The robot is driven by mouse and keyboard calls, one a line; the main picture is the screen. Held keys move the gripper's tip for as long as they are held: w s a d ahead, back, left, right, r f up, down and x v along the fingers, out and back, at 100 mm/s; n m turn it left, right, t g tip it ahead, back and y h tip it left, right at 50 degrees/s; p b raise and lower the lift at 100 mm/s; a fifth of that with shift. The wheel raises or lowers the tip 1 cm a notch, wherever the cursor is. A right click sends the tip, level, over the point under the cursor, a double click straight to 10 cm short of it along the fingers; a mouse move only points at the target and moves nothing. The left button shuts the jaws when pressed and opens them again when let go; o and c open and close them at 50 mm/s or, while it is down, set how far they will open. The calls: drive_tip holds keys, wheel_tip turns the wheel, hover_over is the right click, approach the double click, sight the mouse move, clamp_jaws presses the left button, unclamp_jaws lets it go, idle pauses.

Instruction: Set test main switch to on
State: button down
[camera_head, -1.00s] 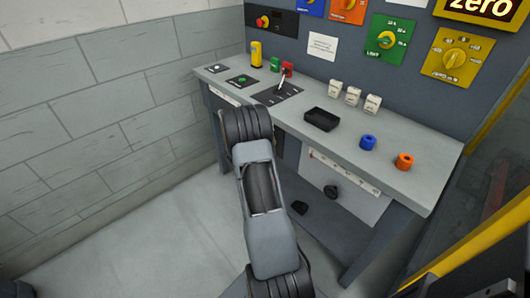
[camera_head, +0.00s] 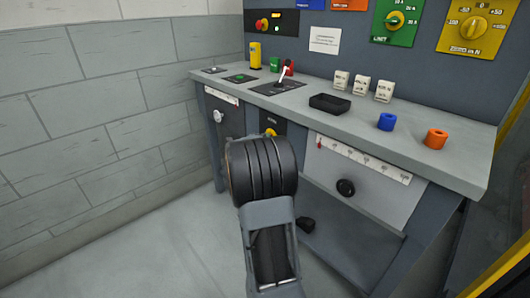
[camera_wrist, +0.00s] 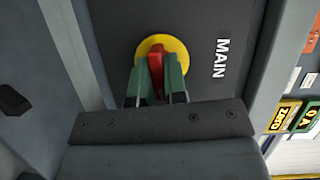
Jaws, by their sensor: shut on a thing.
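The main switch has a yellow disc (camera_wrist: 178,45) with a red handle (camera_wrist: 156,66), on a dark panel marked MAIN (camera_wrist: 221,58) in the wrist view. The handle's long side runs roughly along the line of the word. My gripper (camera_wrist: 157,72) is shut on the red handle, one green-faced finger on each side. In the head view only a bit of the yellow disc (camera_head: 270,132) shows on the bench front, above my arm; my gripper is hidden there.
The grey bench top (camera_head: 430,150) holds a black tray (camera_head: 329,104), a blue ring (camera_head: 386,122), an orange ring (camera_head: 435,139) and a lever (camera_head: 284,76). A black knob (camera_head: 345,187) sits on the front, right of my arm. Open floor lies at left.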

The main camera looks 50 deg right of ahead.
drive_tip(key=shift+m+b, duration=0.5)
drive_tip(key=shift+b, duration=0.4)
drive_tip(key=c, duration=1.2)
unclamp_jaws()
drive_tip(key=shift+o, duration=0.2)
drive_tip(key=p+v, duration=0.3)
drive_tip(key=v, duration=1.1)
drive_tip(key=shift+f, duration=0.2)
drive_tip(key=shift+d, duration=0.1)
